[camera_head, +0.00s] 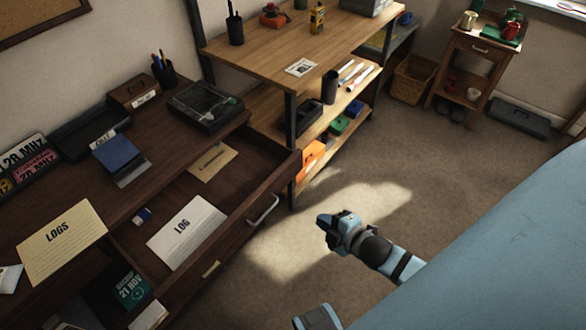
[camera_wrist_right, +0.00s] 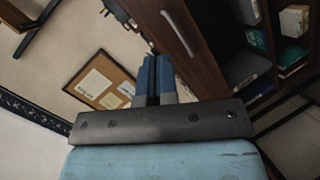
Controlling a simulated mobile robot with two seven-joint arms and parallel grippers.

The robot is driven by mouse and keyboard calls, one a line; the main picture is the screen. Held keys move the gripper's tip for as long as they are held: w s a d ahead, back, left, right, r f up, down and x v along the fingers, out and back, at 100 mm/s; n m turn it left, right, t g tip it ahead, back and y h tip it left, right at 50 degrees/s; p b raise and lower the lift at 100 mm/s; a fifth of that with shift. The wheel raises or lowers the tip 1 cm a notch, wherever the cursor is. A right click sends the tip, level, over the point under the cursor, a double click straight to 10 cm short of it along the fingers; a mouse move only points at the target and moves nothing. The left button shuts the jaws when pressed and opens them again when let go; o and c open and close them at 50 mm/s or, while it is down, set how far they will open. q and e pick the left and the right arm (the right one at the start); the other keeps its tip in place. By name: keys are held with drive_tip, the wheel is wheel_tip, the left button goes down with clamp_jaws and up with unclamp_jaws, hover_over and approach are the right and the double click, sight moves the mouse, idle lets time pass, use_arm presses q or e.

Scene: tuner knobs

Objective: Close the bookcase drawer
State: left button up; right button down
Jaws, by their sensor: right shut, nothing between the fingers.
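The dark wooden bookcase (camera_head: 152,195) stands at the left in the head view. Its drawer (camera_head: 234,212) is pulled well out, with a paper marked LOG (camera_head: 187,232) and an envelope (camera_head: 213,161) inside. A silver handle (camera_head: 263,208) is on the drawer front. My right gripper (camera_head: 324,221) is shut and empty, in front of the drawer and right of the handle, apart from it. In the right wrist view, my shut blue fingers (camera_wrist_right: 152,78) show beside a dark wooden front with a handle (camera_wrist_right: 180,34). My left gripper is not in view.
A wooden workbench (camera_head: 300,45) with a lower shelf stands just beyond the drawer. A small side table (camera_head: 470,45) and a wicker basket (camera_head: 412,79) are at the back. Carpet (camera_head: 420,180) around my right gripper is clear.

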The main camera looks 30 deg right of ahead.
drive_tip(key=w+d+f+n+t+y+b, duration=0.1)
drive_tip(key=w+d+f+n+b, duration=0.25)
drive_tip(key=n, duration=0.25)
drive_tip(key=w+d+f+n+t+b, duration=0.1)
drive_tip(key=w+d+f+n+b, duration=0.15)
drive_tip(key=d+n+b, duration=0.3)
drive_tip(key=n+t+y+b, duration=0.1)
drive_tip(key=n+y+b, duration=0.35)
drive_tip(key=n, duration=0.85)
approach(301, 163)
drive_tip(key=shift+h, duration=0.95)
drive_tip(key=b+x, duration=0.1)
drive_tip(key=x, duration=0.1)
drive_tip(key=b+x, duration=0.1)
drive_tip(key=x, duration=0.1)
drive_tip(key=a+r+b+x, duration=0.1)
drive_tip(key=x, duration=0.1)
drive_tip(key=shift+a, duration=0.15)
drive_tip(key=shift+w+a, duration=0.15)
drive_tip(key=shift+w, duration=0.3)
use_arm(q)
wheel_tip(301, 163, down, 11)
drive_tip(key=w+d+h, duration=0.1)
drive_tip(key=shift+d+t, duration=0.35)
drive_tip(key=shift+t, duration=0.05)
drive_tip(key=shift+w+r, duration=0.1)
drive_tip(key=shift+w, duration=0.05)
use_arm(e)
drive_tip(key=shift+w, duration=0.1)
